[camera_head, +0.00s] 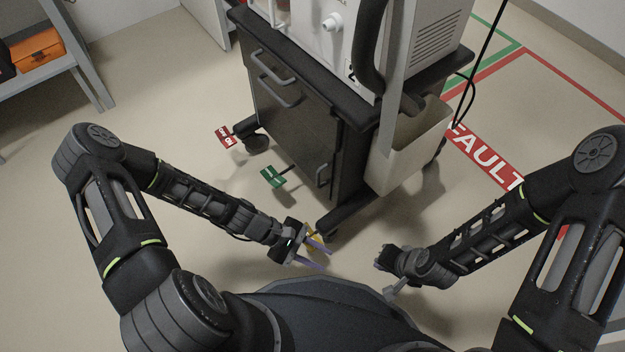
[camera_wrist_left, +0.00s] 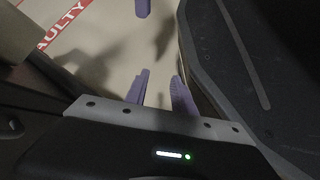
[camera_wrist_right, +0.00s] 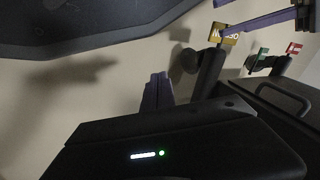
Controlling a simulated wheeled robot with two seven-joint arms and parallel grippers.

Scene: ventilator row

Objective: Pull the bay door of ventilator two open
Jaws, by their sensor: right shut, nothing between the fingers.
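My left gripper (camera_head: 325,259) is open and empty, low in front of the cart's near corner, apart from the handle. Its two purple fingers show apart in the left wrist view (camera_wrist_left: 159,92). My right gripper (camera_head: 381,265) is shut and empty, right of the left one; its closed fingers show in the right wrist view (camera_wrist_right: 157,93).
Green (camera_head: 273,177), red (camera_head: 227,137) and yellow (camera_head: 313,241) tags are at the cart's base, the yellow partly behind my left gripper. A cream bin (camera_head: 408,150) hangs on the cart's right side. A shelf with an orange case (camera_head: 36,49) stands far left. Floor left of the cart is clear.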

